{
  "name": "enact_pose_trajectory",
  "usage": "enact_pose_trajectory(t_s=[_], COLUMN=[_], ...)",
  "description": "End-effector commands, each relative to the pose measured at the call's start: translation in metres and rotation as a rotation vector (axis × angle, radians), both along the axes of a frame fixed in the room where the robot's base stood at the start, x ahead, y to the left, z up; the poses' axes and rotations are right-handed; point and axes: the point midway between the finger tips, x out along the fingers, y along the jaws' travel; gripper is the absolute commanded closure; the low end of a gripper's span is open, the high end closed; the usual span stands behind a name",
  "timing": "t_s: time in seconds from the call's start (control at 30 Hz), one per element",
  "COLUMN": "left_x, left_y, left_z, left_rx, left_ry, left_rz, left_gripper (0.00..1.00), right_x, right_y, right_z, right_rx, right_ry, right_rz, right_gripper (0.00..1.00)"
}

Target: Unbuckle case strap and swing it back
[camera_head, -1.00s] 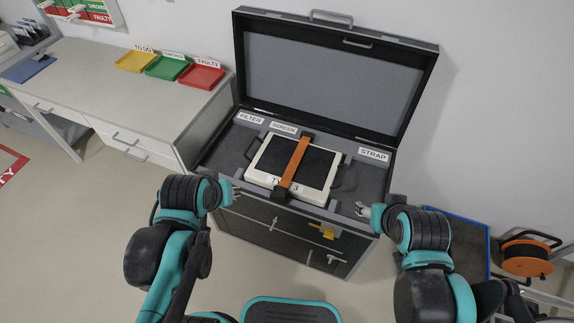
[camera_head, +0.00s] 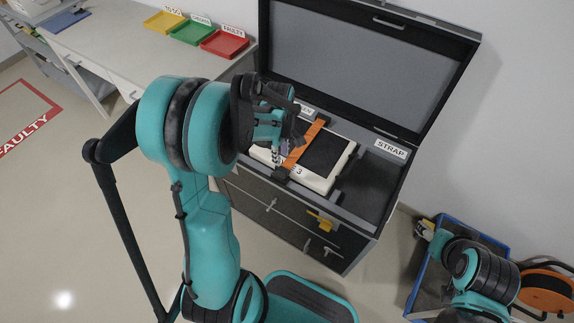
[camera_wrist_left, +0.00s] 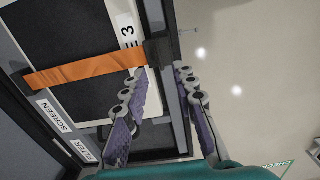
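The orange strap (camera_head: 308,142) lies across a white-framed unit (camera_head: 318,184) with dark panels, in the open case (camera_head: 362,218). It also shows in the left wrist view (camera_wrist_left: 85,71), running flat to a black buckle (camera_wrist_left: 158,52) at the unit's front edge. My left gripper (camera_head: 279,156) is over the front of the unit, beside the strap's buckle end. In the left wrist view its two fingers (camera_wrist_left: 162,74) are apart, just short of the buckle, with nothing held. My right gripper (camera_head: 426,231) is off to the right of the case; its fingers are too small to judge.
The case lid (camera_head: 365,65) stands open at the back. The compartment labelled STRAP (camera_head: 370,185) at the right looks empty. Yellow, green and red trays (camera_head: 224,43) sit on the bench at the left. A blue-edged crate (camera_head: 418,285) and an orange reel (camera_head: 545,290) are at the lower right.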

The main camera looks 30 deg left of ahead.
Motion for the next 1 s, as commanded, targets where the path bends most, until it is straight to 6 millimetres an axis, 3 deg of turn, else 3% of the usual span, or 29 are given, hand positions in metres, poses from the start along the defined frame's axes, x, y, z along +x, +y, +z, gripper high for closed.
enact_pose_trajectory(t_s=[0.1, 0.3, 0.7, 0.8, 0.83, 1.0], left_x=[0.000, 0.001, 0.000, 0.000, 0.000, 0.000], left_y=[0.000, 0.000, 0.000, 0.000, 0.000, 0.000], left_z=[-0.025, -0.052, -0.060, -0.060, -0.060, -0.060], left_rx=[0.000, 0.000, 0.001, 0.001, 0.001, 0.001], left_ry=[-0.001, -0.002, -0.002, -0.002, -0.002, -0.002], left_rz=[-0.002, -0.003, -0.004, -0.004, -0.004, -0.004], left_gripper=[0.72, 0.72, 0.72, 0.96, 1.00, 1.00], right_x=[0.000, 0.000, 0.000, 0.000, 0.000, 0.000], right_y=[0.000, 0.000, 0.000, 0.000, 0.000, 0.000], right_z=[-0.013, -0.025, -0.028, -0.028, -0.028, -0.028], right_rx=[0.000, 0.000, 0.000, 0.000, 0.000, 0.000], right_ry=[0.000, 0.000, 0.000, 0.000, 0.000, 0.000], right_rz=[0.000, 0.000, 0.000, 0.000, 0.000, 0.000], right_gripper=[0.45, 0.45, 0.45, 0.45, 0.45, 0.45])
